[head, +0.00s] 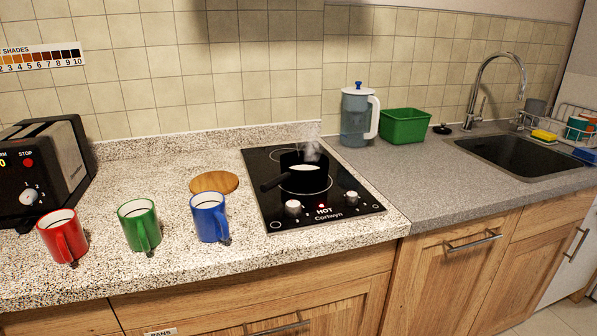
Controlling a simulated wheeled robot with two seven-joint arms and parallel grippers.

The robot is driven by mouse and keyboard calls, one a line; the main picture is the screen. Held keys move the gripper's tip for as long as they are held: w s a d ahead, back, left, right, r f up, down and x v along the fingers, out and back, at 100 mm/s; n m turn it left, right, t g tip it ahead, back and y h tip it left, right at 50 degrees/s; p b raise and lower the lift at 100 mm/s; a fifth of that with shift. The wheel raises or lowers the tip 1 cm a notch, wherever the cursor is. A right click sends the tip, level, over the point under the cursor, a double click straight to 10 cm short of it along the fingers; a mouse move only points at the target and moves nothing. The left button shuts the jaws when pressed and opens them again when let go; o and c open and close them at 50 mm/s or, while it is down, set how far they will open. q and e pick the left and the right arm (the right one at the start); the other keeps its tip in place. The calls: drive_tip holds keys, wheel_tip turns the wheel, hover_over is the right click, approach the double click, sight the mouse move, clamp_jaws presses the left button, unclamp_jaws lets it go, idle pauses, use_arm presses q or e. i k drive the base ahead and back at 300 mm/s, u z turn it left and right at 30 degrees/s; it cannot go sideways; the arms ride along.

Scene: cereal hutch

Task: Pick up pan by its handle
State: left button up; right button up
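A small black pan (313,173) stands on the black cooktop (350,208) in the head view. It holds a pale liquid, and steam rises above it. Its black handle (273,181) points to the left and slightly toward the front, over the cooktop's left part. The cooktop's front shows a lit red light and the word HOT. Neither of my grippers is in view.
A round wooden board (214,182) lies left of the cooktop. Blue (209,218), green (139,226) and red (62,237) mugs line the front left. A toaster (45,170) stands far left. A pitcher (356,115), green bin (404,126) and sink (520,156) are right.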

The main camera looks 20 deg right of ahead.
sight(293, 177)
drive_tip(key=u, duration=2.9)
drive_tip(key=k, duration=0.55)
drive_tip(key=z, duration=1.75)
